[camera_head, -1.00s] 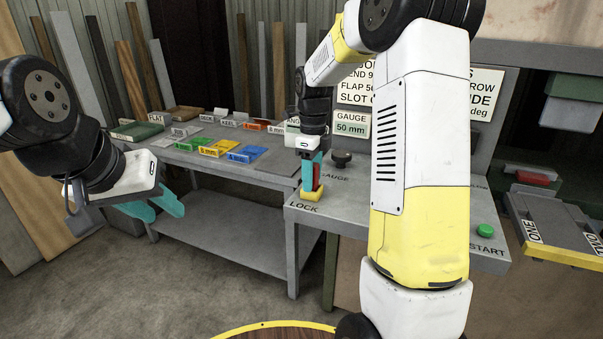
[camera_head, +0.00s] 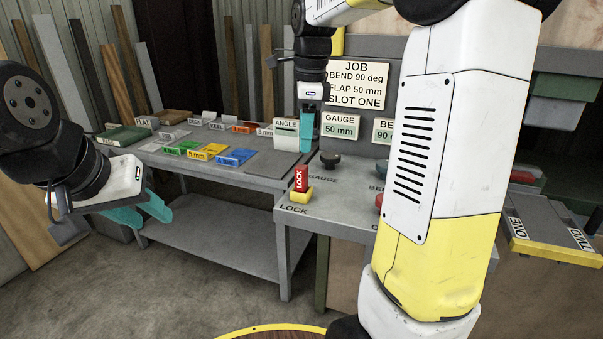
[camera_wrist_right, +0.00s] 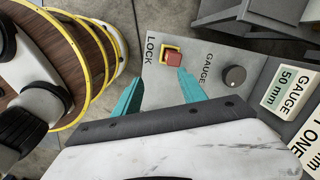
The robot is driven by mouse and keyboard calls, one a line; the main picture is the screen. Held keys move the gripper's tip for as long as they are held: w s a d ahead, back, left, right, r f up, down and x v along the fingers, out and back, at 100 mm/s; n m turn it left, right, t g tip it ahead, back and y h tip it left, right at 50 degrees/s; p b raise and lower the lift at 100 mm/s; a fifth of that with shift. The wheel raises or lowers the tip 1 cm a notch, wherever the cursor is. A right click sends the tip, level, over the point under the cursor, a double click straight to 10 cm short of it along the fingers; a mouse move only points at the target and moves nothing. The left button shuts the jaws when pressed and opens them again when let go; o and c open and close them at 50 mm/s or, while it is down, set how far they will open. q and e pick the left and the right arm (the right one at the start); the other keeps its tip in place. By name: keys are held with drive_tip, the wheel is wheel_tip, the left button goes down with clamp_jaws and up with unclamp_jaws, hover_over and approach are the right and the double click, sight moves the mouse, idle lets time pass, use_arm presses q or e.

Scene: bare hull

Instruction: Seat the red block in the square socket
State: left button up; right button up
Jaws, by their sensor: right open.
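In the right wrist view the red block (camera_wrist_right: 174,61) shows from above, inside the yellow rim (camera_wrist_right: 165,50). How deep it sits I cannot tell. My right gripper (camera_head: 307,148) is above and apart from the block, pointing down. The right wrist view shows its teal fingers (camera_wrist_right: 160,76) spread and empty. My left gripper (camera_head: 146,212) is open and empty at the left, in front of the low table.
A dark GAUGE knob (camera_head: 330,159) stands behind and right of the socket. A grey table (camera_head: 180,162) with coloured, labelled pieces lies to the left. Job signs (camera_head: 357,85) stand behind the bench. My right arm hides much of the bench's right side.

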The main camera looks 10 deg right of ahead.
drive_tip(key=s+a+f+n+t, duration=0.1)
drive_tip(key=s+n+t, duration=0.1)
drive_tip(key=s+n, duration=0.8)
drive_tip(key=s+a+f+n+t+y, duration=0.1)
drive_tip(key=s+f+n+t, duration=0.1)
drive_tip(key=s+n, duration=0.8)
drive_tip(key=shift+n+t+y, duration=0.3)
drive_tip(key=shift+n+t, duration=0.1)
drive_tip(key=shift+t, duration=0.2)
drive_tip(key=shift+f, duration=0.1)
drive_tip(key=shift+c, duration=0.4)
